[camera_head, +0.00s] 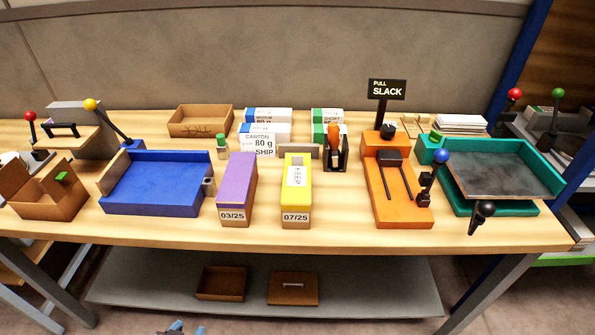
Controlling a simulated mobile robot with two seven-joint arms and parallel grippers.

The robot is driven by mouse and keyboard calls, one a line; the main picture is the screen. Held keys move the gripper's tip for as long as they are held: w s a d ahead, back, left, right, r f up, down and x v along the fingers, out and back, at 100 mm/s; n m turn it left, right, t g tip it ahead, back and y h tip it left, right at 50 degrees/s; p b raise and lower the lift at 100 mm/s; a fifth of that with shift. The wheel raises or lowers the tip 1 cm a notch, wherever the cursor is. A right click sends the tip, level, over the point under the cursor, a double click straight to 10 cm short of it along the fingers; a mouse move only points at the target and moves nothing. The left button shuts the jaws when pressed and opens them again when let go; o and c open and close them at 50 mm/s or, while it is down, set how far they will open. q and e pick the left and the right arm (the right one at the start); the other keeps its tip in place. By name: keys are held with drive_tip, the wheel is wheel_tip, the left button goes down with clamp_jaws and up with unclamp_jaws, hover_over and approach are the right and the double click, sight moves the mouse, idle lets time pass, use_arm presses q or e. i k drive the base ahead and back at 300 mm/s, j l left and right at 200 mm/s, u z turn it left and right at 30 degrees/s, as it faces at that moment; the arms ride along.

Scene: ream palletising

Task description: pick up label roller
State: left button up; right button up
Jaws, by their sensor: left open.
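What looks like the label roller (334,132), with an orange rounded handle, stands upright in a dark holder (329,163) toward the back middle of the table. Its lower part is hidden by the holder. My left gripper (180,328) shows only as a small grey-blue tip at the bottom edge, below and in front of the table, far from the roller. It is open, and I see nothing in it. My right gripper is out of view.
White reams stand behind. An orange strapping device (400,205) is close on the right. A blue tray (157,183) and a green tray (462,206) flank them. The table's front strip is mostly clear.

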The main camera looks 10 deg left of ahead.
sight(333, 128)
drive_tip(key=l+u, duration=0.3)
drive_tip(key=l, duration=1.4)
